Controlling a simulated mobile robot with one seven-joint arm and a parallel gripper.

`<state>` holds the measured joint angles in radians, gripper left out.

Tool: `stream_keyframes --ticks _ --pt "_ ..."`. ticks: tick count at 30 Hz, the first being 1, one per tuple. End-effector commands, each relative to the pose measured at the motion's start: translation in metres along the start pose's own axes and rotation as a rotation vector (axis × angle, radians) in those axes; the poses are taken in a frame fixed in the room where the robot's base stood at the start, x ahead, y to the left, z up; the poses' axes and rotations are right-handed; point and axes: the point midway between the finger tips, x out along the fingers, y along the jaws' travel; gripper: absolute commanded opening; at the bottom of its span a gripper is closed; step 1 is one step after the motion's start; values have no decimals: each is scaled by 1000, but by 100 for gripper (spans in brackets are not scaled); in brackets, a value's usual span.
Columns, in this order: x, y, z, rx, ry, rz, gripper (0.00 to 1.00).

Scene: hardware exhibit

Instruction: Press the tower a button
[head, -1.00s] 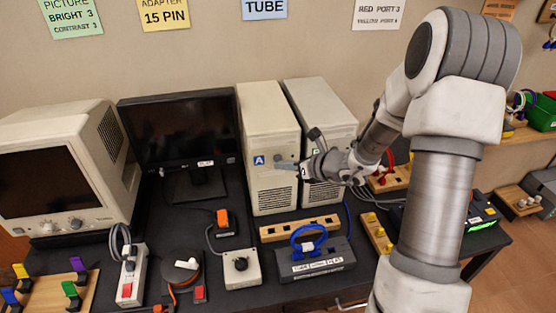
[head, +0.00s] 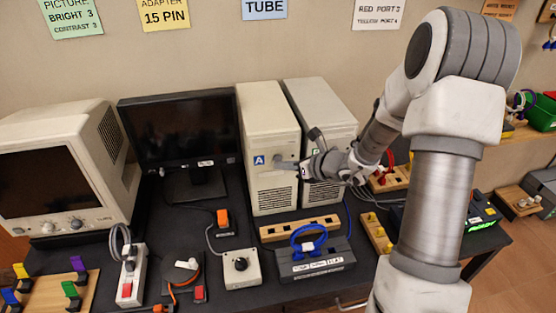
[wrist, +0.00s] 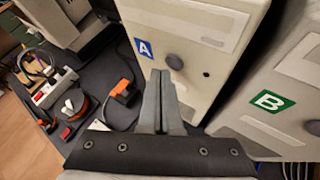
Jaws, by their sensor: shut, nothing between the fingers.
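Tower A (head: 262,187) is a beige computer case with a blue A label (head: 259,160), standing on the dark table right of the black monitor. In the wrist view its front shows the blue A label (wrist: 143,47) and a round grey button (wrist: 174,62). My gripper (head: 278,163) is at the front of tower A, right of the label. In the wrist view the shut, empty fingers (wrist: 160,75) point at the front just below and left of the button. I cannot tell whether the tips touch the case.
Tower B (wrist: 300,75), with a green B label, stands just right of tower A, partly behind my arm. A wooden strip (head: 300,228) and a box with a blue handle (head: 314,262) sit in front of the towers. A black monitor (head: 180,130) is on the left.

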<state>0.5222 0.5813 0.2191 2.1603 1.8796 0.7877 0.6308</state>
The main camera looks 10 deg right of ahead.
Motion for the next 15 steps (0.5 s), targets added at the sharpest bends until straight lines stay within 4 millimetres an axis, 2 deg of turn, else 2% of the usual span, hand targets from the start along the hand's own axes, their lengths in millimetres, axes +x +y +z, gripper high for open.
stream_keyframes --ticks 15 --pt "6 -4 4 0 0 0 0"
